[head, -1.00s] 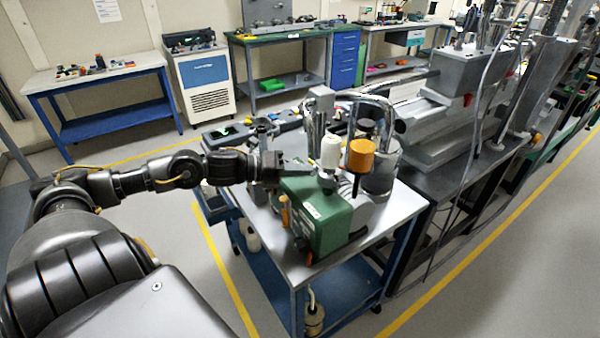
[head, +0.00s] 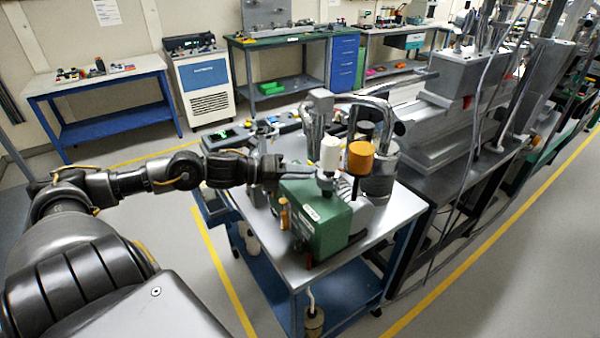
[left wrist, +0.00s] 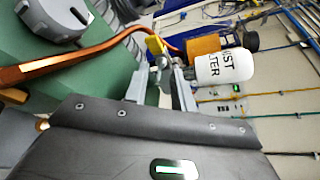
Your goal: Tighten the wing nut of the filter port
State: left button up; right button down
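The white mist filter (head: 330,152) stands upright on the port of the green pump (head: 325,232) on the cart. It also shows lying sideways in the left wrist view (left wrist: 224,66). A small yellow piece (left wrist: 155,45), possibly the wing nut, shows just beyond my fingertips beside the filter's metal fitting. My left gripper (head: 308,168) reaches in from the left at the filter's base. In the left wrist view its fingers (left wrist: 160,78) stand apart, with metal fitting parts seen between them. I cannot tell whether they touch anything. My right gripper is out of view.
An orange-capped part (head: 360,158) and bent metal pipes (head: 375,105) stand close behind and right of the filter. A copper-coloured tube (left wrist: 85,58) crosses above the pump near my left fingers. The cart top (head: 388,222) is bare at the right front.

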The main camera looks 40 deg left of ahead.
pick_arm(q)
jog(key=shift+s+a, duration=0.1)
jog(key=shift+a, duration=0.05)
jog(key=shift+v, duration=0.8)
jog(key=shift+s+a+r+p, duration=0.2)
jog(key=shift+s+a+p, duration=0.15)
jog(key=shift+s+p, duration=0.2)
jog(key=v, duration=0.7)
jog(key=shift+s+p, duration=0.25)
jog(key=shift+p, duration=0.2)
jog(key=shift+a, duration=0.15)
